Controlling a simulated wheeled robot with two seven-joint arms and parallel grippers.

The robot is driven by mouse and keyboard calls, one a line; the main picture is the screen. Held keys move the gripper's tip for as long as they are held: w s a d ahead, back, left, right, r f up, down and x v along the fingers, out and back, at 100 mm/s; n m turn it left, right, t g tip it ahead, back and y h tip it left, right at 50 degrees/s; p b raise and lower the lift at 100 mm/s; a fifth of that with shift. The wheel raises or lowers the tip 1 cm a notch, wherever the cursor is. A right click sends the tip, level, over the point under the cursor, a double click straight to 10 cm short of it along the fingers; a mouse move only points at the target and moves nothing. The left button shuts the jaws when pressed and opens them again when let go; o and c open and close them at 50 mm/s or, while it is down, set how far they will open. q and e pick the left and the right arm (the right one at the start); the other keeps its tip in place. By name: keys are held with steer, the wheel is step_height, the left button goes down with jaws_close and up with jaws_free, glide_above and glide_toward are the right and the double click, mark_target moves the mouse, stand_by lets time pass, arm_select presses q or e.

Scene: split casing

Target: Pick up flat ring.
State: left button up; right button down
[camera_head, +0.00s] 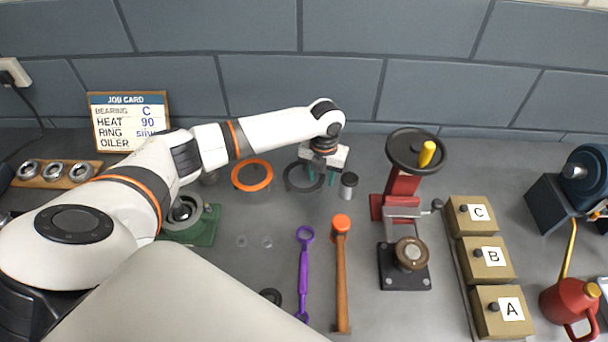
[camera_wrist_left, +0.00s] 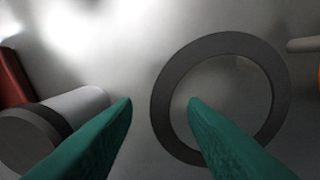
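A dark grey flat ring (camera_head: 289,178) lies on the bench just below my left gripper, and its right side is partly hidden by the gripper in the head view. In the left wrist view the ring (camera_wrist_left: 276,95) is almost whole. My left gripper (camera_head: 322,180) points down with teal fingers and is open. In the wrist view the gripper (camera_wrist_left: 161,100) has one fingertip over the ring's opening and the other outside its left edge, with the rim between them. Finger height above the bench is hard to tell. My right gripper is not in view.
An orange ring (camera_head: 238,176) lies left of the dark ring. A purple wrench (camera_head: 304,270) and a hammer (camera_head: 342,270) lie in front.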

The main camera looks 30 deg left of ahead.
arm_select(q)
jaws_close()
